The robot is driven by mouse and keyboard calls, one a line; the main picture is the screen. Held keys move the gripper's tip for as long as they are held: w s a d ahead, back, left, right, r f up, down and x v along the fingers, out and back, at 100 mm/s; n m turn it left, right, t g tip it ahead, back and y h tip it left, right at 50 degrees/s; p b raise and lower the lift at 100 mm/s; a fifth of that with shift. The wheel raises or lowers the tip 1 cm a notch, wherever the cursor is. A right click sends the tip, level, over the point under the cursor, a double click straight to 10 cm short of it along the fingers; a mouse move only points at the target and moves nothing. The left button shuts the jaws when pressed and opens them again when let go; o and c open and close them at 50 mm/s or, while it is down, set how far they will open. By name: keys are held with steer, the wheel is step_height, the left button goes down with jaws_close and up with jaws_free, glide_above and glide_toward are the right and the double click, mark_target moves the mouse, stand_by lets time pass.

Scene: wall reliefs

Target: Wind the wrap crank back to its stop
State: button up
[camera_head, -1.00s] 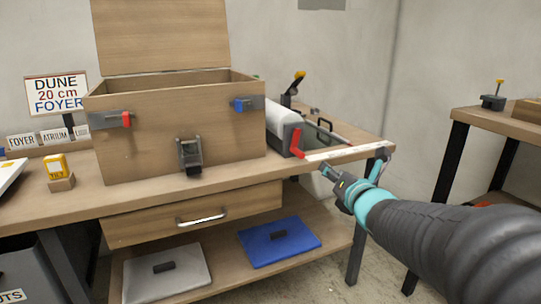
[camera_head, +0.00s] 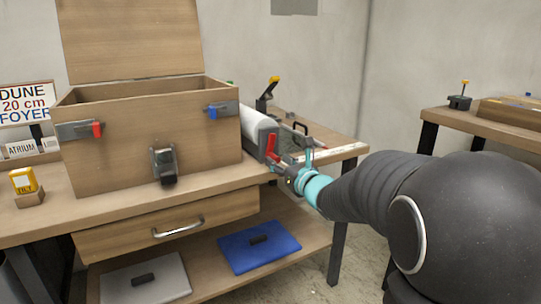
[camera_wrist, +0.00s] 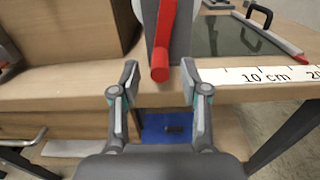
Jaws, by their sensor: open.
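The wrap crank (camera_wrist: 164,40) is a red lever with a round red knob, mounted on the grey end plate of the wrap roll holder. In the wrist view it hangs downward, its knob just beyond and between my fingertips. In the head view the red crank (camera_head: 271,143) shows beside the white wrap roll (camera_head: 257,124). My gripper (camera_wrist: 159,80) is open, with one finger on each side of the knob's line and nothing held. In the head view my gripper (camera_head: 284,172) is at the bench's front edge, partly hiding the holder's lower end.
An open wooden crate (camera_head: 150,140) with red and blue latches stands left of the roll. A ruler strip (camera_wrist: 270,75) runs along the bench edge at right. A drawer (camera_head: 170,225) and a shelf with a blue pad (camera_head: 259,246) are below.

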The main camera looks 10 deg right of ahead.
mark_target(270, 154)
steer(key=shift+x, duration=2.2)
jaws_close()
